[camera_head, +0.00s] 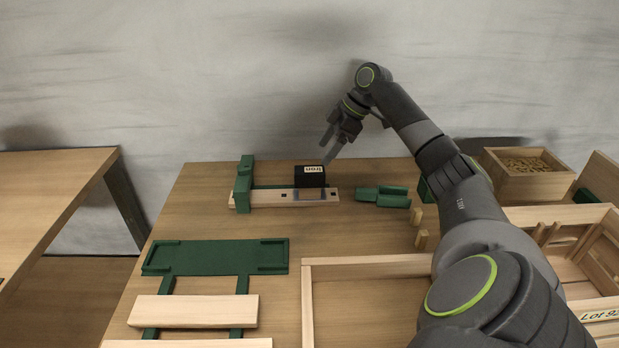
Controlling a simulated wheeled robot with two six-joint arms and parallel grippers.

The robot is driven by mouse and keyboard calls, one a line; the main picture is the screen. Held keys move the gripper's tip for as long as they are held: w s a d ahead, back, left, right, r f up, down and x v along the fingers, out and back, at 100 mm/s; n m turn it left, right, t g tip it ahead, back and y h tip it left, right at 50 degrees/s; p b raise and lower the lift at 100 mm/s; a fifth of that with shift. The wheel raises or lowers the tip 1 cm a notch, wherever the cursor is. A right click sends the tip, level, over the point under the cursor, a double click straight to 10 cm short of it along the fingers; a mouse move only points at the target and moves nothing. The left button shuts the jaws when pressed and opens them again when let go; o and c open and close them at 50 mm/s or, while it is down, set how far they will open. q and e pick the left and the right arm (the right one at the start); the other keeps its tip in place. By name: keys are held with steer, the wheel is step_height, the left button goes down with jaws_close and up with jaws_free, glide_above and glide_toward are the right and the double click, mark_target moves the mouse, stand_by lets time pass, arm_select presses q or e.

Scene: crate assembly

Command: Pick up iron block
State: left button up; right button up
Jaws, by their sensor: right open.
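The iron block (309,177) is a small black block with a white "Iron" label on its top. It sits at the far middle of the table, at the back edge of a light wooden strip. My right gripper (333,150) is open and empty, with its fingers pointing down just above and to the right of the block. It appears apart from the block, though the exact gap is hard to judge. My left gripper is not in view.
A green clamp (243,185) stands at the strip's left end. Green pieces (382,196) lie to its right. A green jig (215,257) with a wooden board (193,311) is at front left. An open wooden crate (307,300) is in front. A box of small pieces (526,188) stands at back right.

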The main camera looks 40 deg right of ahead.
mark_target(311, 169)
steer(key=x, duration=0.9)
steer(key=shift+f, duration=0.25)
jaws_close()
steer(key=shift+w+r, duration=0.1)
steer(key=shift+r, duration=0.05)
